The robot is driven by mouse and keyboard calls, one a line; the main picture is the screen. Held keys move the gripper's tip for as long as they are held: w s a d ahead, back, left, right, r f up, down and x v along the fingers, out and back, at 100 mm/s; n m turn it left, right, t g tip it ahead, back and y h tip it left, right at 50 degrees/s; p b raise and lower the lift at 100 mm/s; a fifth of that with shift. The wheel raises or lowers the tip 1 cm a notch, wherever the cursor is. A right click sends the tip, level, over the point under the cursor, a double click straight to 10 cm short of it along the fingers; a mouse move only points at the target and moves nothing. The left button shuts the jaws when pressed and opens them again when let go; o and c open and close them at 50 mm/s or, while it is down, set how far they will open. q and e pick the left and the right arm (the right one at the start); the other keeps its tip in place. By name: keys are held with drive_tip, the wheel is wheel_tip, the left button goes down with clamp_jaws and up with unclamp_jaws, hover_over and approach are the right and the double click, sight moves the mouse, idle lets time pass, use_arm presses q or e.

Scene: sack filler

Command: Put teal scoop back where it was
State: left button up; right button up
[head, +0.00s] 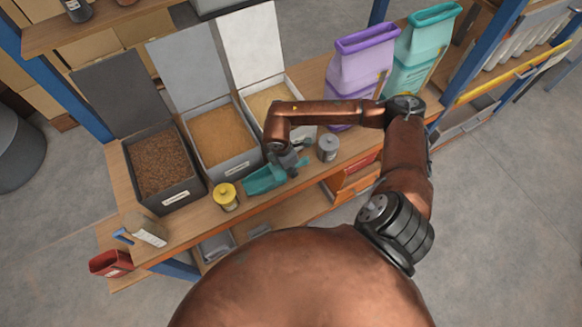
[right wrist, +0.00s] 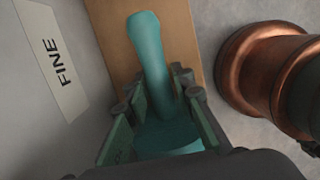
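The teal scoop (head: 264,179) shows at the front of the bench, below the middle and right bins in the head view. In the right wrist view its handle (right wrist: 149,50) points up and away, and its wider body lies low between the fingers. My right gripper (head: 287,160) is at the scoop; in the wrist view its fingertips (right wrist: 160,82) close against both sides of the handle. I cannot tell whether the scoop touches the bench. My left gripper is not in view.
Three open bins hold brown (head: 158,163), tan (head: 220,136) and pale (head: 268,100) contents. A yellow-lidded jar (head: 226,197) is left of the scoop, a grey canister (head: 328,148) right. Purple (head: 360,70) and teal (head: 421,45) sacks stand at right. A red scoop (head: 111,263) is front left.

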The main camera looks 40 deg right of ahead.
drive_tip(key=shift+o, duration=1.2)
wheel_tip(320, 180, up, 12)
drive_tip(key=a+p, duration=0.2)
drive_tip(key=shift+w, duration=0.2)
idle(0.7)
